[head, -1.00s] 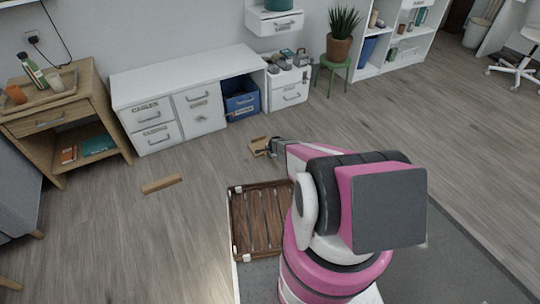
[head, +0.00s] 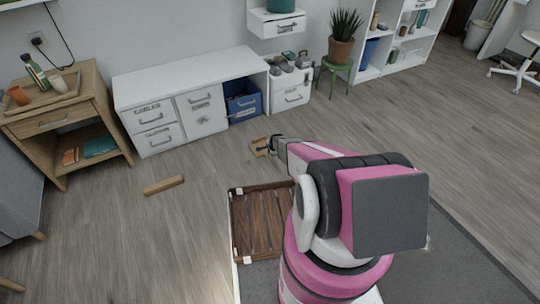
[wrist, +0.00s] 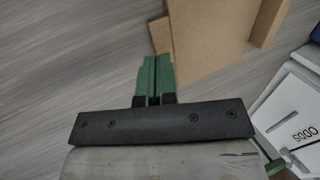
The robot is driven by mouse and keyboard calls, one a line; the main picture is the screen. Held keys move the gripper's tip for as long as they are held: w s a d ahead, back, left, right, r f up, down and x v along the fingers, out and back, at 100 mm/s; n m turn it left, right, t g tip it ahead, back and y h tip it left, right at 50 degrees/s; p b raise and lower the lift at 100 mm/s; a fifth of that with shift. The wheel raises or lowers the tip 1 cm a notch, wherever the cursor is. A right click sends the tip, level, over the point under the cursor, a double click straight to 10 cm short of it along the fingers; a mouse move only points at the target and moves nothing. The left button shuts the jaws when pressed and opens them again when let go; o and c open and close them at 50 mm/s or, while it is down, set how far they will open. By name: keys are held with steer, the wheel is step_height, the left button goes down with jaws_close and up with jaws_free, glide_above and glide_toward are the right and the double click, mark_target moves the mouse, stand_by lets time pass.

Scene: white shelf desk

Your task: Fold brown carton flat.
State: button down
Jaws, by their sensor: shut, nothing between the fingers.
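The brown carton (head: 258,149) stands on the floor beyond the dark slatted tray, in front of the white cabinets. It is small in the head view and partly behind my gripper (head: 274,146). In the wrist view the carton (wrist: 215,38) shows a broad panel, with narrower brown parts along its left and right sides. My gripper (wrist: 153,78) has its green fingers together, with nothing between them. The fingertips lie at the carton's left edge in that view; I cannot tell whether they touch it.
A long brown block (head: 164,185) lies on the floor to the left. The slatted tray (head: 234,228) is close beside my arm. A blue bin (head: 242,104) sits in the white cabinet (head: 176,83). Bare floor surrounds the carton.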

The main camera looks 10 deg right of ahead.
steer(key=shift+v, duration=1.05)
steer(key=s+d+r, duration=0.3)
steer(key=s+r, duration=0.1)
steer(key=s, duration=0.4)
steer(key=s+a+r+n+g, duration=0.15)
steer(key=s+r, duration=0.25)
steer(key=r, duration=0.5)
steer(key=s+a+r+n, duration=0.2)
steer(key=s+r+n, duration=0.15)
steer(key=r, duration=0.55)
steer(key=s+a+r+n+g, duration=0.15)
steer(key=s+r, duration=0.25)
steer(key=r, duration=0.4)
steer(key=s+r+n+g+h, duration=0.1)
steer(key=s+r+n, duration=0.7)
steer(key=s+r, duration=0.9)
step_height(320, 180, up, 3)
steer(key=shift+s+a+f, duration=0.15)
steer(key=shift+s+a, duration=0.1)
steer(key=shift+a, duration=0.2)
